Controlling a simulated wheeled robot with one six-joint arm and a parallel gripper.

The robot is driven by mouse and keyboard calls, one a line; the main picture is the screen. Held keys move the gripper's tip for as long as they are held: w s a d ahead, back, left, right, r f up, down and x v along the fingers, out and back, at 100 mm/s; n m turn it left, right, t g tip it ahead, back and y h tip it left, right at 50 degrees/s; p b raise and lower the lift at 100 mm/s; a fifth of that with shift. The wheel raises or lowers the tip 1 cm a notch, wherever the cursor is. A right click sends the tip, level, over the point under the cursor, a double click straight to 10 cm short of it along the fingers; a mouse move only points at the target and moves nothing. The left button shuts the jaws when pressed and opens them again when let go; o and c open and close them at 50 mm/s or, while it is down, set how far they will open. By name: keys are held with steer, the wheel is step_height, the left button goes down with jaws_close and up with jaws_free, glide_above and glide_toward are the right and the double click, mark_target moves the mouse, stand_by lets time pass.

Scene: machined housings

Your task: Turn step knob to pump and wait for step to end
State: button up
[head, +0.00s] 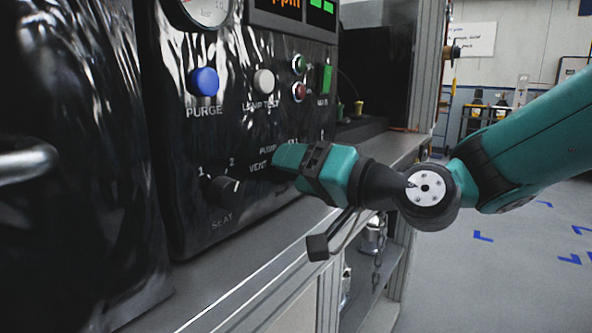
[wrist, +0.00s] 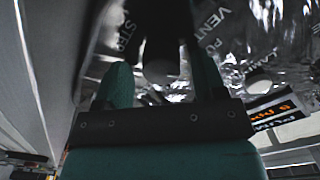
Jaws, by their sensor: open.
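The step knob (wrist: 162,62) is a dark round shape in the wrist view, between the two fingers of my gripper (wrist: 160,80). I cannot tell whether either finger touches it. The lettering STEP and VENT shows on the glossy black panel (wrist: 240,50) around it. In the head view my gripper (head: 276,160) reaches the panel (head: 190,150) from the right, beside the PUMP and VENT lettering, and hides the step knob. The fingers are apart. The knob's pointer direction is too dark to read. A display (wrist: 273,112) with orange text shows at the right of the wrist view.
A blue PURGE button (head: 204,81), a grey LAMP TEST button (head: 263,81) and a red button (head: 299,91) sit above my gripper. A dark SEAT knob (head: 222,189) is to its left. A grey bench ledge (head: 260,238) runs below the panel.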

steer(key=b+v, duration=0.6)
steer(key=v, duration=1.1)
steer(key=shift+s, duration=0.2)
steer(key=shift+d, duration=0.15)
